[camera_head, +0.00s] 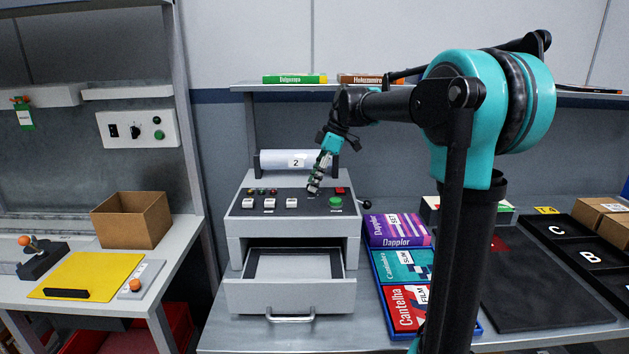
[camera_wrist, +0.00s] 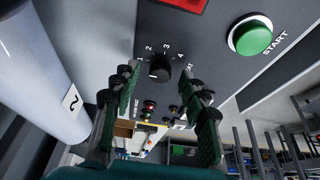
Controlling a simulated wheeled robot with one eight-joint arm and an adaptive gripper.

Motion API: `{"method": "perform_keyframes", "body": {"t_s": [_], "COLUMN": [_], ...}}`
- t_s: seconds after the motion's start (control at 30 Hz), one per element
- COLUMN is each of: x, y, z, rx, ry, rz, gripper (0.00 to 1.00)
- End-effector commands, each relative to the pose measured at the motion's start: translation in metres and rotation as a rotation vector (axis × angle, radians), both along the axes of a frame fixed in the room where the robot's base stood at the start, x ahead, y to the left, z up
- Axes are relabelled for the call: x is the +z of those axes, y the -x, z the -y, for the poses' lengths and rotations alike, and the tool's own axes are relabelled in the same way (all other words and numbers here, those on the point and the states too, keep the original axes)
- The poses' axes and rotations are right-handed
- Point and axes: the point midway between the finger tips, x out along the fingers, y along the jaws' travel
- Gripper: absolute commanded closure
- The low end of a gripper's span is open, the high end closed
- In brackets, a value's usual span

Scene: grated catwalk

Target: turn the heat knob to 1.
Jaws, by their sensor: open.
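The heat knob (camera_wrist: 160,69) is a small black dial on the dark panel, with the numbers 1 to 4 printed around it. A small pale mark shows near its lower left; I cannot tell surely which number it points to. My gripper (camera_wrist: 160,88) is open, with one green finger on each side of the knob's place in the wrist view. Contact with the knob cannot be made out. In the head view my gripper (camera_head: 314,188) points down at the panel of the grey machine (camera_head: 240,215) and hides the knob.
A green START button (camera_wrist: 254,35) and a red display (camera_wrist: 176,4) sit close to the knob. A white roll (camera_wrist: 35,70) marked 2 lies behind the panel. The machine's drawer (camera_head: 290,295) stands open below. Coloured boxes (camera_head: 398,228) stand to its right.

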Motion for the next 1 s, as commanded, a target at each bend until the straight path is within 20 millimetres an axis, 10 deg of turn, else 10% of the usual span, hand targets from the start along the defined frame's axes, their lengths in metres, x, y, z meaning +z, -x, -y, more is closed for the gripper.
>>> {"method": "perform_keyframes", "body": {"t_s": [0.6,1.0], "x": [0.095,0.109], "y": [-0.001,-0.001], "z": [0.040,0.045], "rx": [-0.002,0.000], "ry": [0.000,0.000], "rz": [-0.001,0.000], "gripper": [0.56,0.56]}}
